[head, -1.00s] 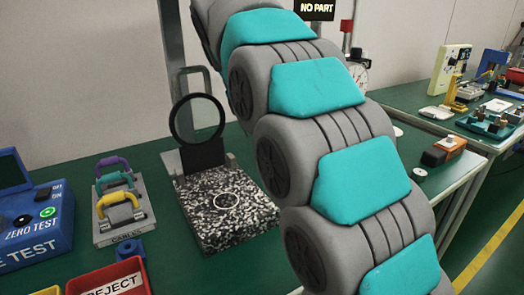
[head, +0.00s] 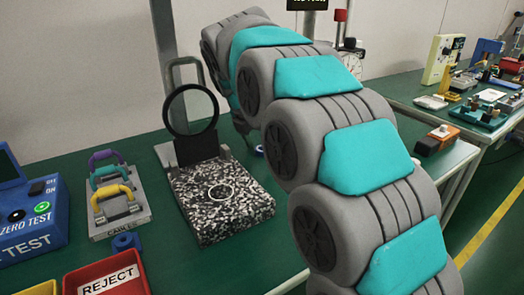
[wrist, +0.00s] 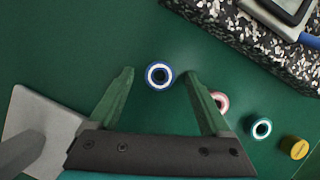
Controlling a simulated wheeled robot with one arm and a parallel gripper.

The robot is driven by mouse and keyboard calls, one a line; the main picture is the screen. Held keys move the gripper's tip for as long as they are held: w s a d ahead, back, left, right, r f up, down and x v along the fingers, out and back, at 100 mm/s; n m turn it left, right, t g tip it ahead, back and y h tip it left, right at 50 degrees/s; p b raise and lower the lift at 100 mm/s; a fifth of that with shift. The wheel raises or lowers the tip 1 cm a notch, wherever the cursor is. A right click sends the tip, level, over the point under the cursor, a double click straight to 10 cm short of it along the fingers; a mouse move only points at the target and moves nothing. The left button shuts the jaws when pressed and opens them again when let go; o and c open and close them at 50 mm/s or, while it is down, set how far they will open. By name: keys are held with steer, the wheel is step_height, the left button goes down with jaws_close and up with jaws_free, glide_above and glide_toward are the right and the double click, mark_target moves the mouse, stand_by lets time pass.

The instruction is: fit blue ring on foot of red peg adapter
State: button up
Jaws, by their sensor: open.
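My gripper (wrist: 158,73) is open in the wrist view, its two green fingers spread. A blue ring (wrist: 149,83) with a white inner band and dark centre lies on the green table, between and slightly beyond the fingertips, with a gap to each. A pinkish-red round piece (wrist: 221,101) shows partly behind the right finger; I cannot tell whether it is the red peg adapter. In the head view my arm hides the gripper; a small blue-and-white round piece (head: 259,149) shows beside the arm, probably the blue ring.
A teal-rimmed ring (wrist: 261,128) and a yellow cap (wrist: 294,148) lie to the right. A speckled block (head: 222,215) with a round lens (head: 191,132) stands left of my arm.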

mark_target(261, 155)
steer(key=shift+c, duration=0.2)
jaws_close()
stand_by(0.3)
steer(key=shift+r, duration=1.65)
steer(key=shift+s+d+r, duration=0.1)
steer(key=s+d, duration=0.3)
steer(key=s, duration=0.2)
steer(key=s+d+b, duration=0.1)
steer(key=s+d, duration=0.2)
steer(key=s, duration=0.2)
steer(key=s+d+b, duration=0.1)
steer(key=s+d, duration=0.3)
steer(key=shift+s, duration=0.4)
steer(key=shift+s, duration=0.1)
